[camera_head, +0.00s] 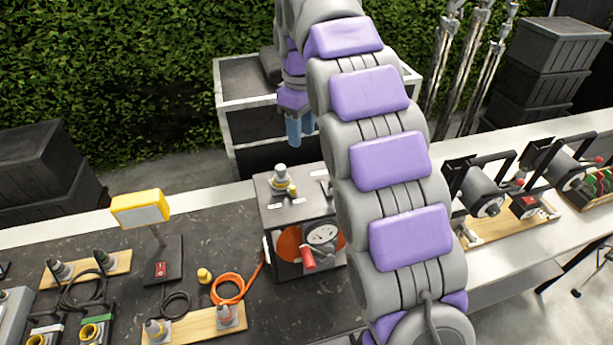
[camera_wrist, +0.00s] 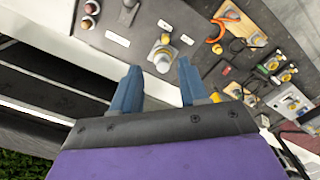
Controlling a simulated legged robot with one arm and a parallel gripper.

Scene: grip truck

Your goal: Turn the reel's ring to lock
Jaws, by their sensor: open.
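The reel (camera_head: 322,236) sits in a dark box on the table, with orange cable, a round dial-like face and a red handle. On the box top stands a grey connector with a yellow ring (camera_head: 281,183). In the wrist view the yellow ring (camera_wrist: 160,53) shows just beyond my fingertips, roughly between them. My gripper (camera_head: 293,140) has blue fingers, points down, and is open and empty. It is above and behind the box top, apart from the connector. Whether the ring is locked cannot be told.
A yellow-headed lamp (camera_head: 141,208) stands left of the reel box. Wooden boards with connectors (camera_head: 192,325) and an orange cable (camera_head: 229,289) lie at the front left. More reels (camera_head: 482,187) stand at right. A grey cabinet (camera_head: 250,85) stands behind the table.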

